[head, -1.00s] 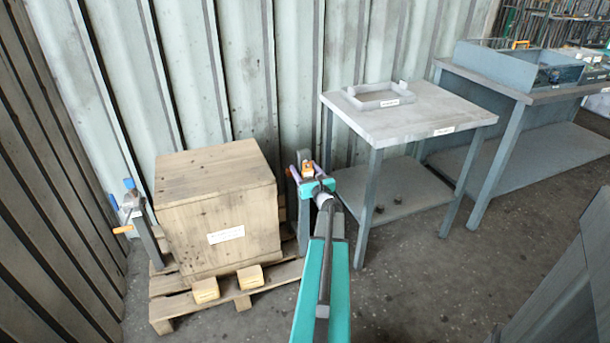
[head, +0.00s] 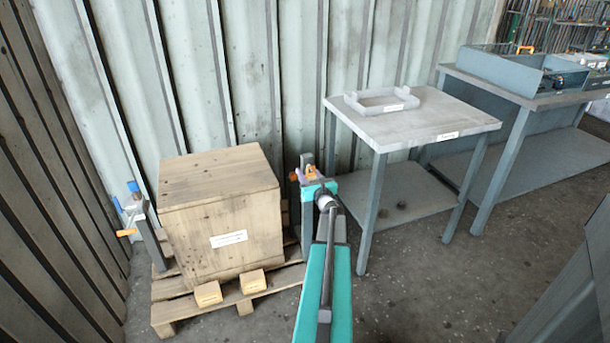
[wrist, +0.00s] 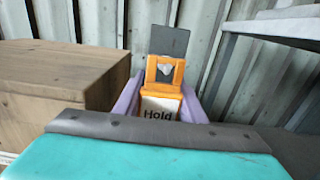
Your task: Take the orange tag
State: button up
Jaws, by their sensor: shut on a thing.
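The orange tag (wrist: 165,75) stands in the wrist view with a white lower part reading "Hold", between the two purple fingers of my gripper (wrist: 163,108). My gripper is shut on the tag. A dark grey plate or post end (wrist: 169,41) stands just behind the tag in the wrist view. Whether the tag touches it I cannot tell.
A wooden crate (head: 220,210) sits on a pallet (head: 163,312) left of my gripper. A grey post (head: 306,215) stands beside the crate. A table (head: 410,125) with a shallow tray (head: 383,107) is to the right. A corrugated wall (head: 250,70) is behind.

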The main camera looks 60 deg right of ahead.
jog(key=shift+r, duration=0.55)
dwell(0.4)
jog(key=shift+b+v, duration=1.05)
jog(key=shift+v, duration=1.95)
jog(key=shift+a, duration=0.1)
jog(key=b, duration=0.3)
send_near(311, 176)
jog(key=shift+w+f, duration=0.1)
jog(key=shift+w, duration=0.05)
jog(key=shift+w, duration=0.1)
